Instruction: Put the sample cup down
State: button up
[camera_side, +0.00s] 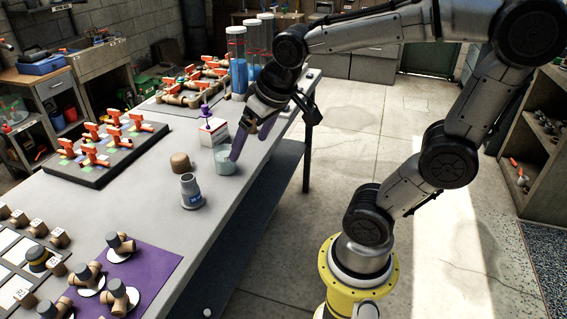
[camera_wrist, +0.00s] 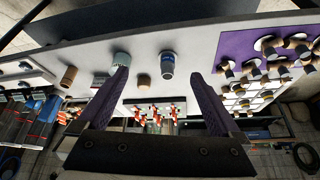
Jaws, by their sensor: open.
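A pale grey-green cup (camera_side: 223,161) stands upright on the grey table near its right edge. I take it to be the sample cup. My gripper (camera_side: 250,147) is open, with its purple fingers pointing down beside the cup. One fingertip overlaps the cup's right side in the side view; I cannot tell whether they touch. In the wrist view the cup (camera_wrist: 122,58) is beyond the tip of the left finger, outside the gap. Nothing is held between the fingers of my gripper (camera_wrist: 157,76) there.
A tapered grey cup with a blue label (camera_side: 190,192) and a brown stopper (camera_side: 180,162) stand near the cup. A white box (camera_side: 213,132) is behind it. A dark board of orange-handled valves (camera_side: 105,150) lies left. A purple mat (camera_side: 150,262) with fittings lies in front.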

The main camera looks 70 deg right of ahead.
jog(key=s+a+f+n+y, duration=0.1)
jog(key=s+a+n, duration=0.2)
jog(key=s, duration=0.6)
jog(key=shift+a+f+t, duration=0.15)
jog(key=shift+a+t, duration=0.15)
jog(key=shift+a, duration=0.45)
